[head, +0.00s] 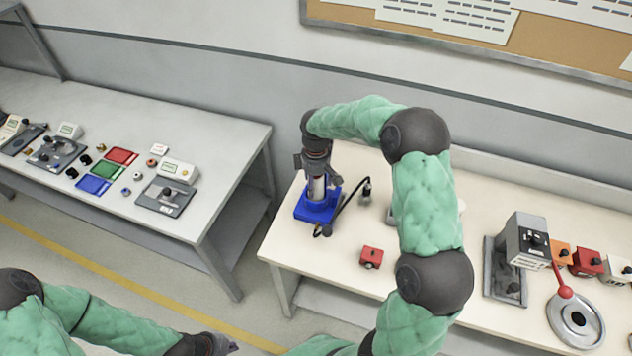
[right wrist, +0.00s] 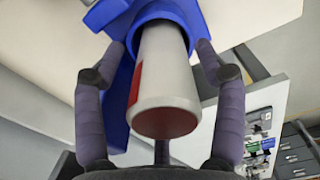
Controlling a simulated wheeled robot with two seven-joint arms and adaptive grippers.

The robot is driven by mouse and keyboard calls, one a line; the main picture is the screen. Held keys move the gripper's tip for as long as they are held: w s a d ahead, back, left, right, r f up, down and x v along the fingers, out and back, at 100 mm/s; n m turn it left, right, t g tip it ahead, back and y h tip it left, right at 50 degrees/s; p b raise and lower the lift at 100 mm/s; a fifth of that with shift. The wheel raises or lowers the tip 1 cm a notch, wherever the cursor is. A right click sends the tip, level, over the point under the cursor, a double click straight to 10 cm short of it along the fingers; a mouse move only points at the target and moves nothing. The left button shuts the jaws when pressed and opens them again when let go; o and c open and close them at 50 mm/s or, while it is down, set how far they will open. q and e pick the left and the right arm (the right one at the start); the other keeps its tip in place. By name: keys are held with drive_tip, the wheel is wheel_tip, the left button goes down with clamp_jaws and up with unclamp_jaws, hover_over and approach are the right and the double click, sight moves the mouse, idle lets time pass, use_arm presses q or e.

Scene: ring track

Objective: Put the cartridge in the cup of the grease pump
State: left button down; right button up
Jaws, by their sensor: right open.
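The cartridge (right wrist: 165,85) is a pale grey cylinder with a red patch on its side. It stands in the round cup of the blue grease pump (head: 313,208), and the blue cup (right wrist: 150,14) surrounds its far end in the right wrist view. In the head view the cartridge (head: 317,188) shows below my right gripper (head: 318,180). My right gripper's fingers are open on both sides of the cartridge, with gaps visible in the right wrist view (right wrist: 160,50). The cartridge's depth in the cup is hidden. My left gripper (head: 222,343) is low at the bottom edge, away from the pump; its fingers are unclear.
A black hose (head: 350,201) with a nozzle lies right of the pump. A small red box (head: 371,257) is in front. A grey press (head: 522,250) and a round plate with a red-knobbed lever (head: 576,318) stand further right. A separate grey bench (head: 230,160) is at left.

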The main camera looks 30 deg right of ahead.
wheel_tip(320, 180, up, 12)
drive_tip(key=shift+r+p, duration=0.15)
drive_tip(key=shift+p, duration=0.7)
idle(0.8)
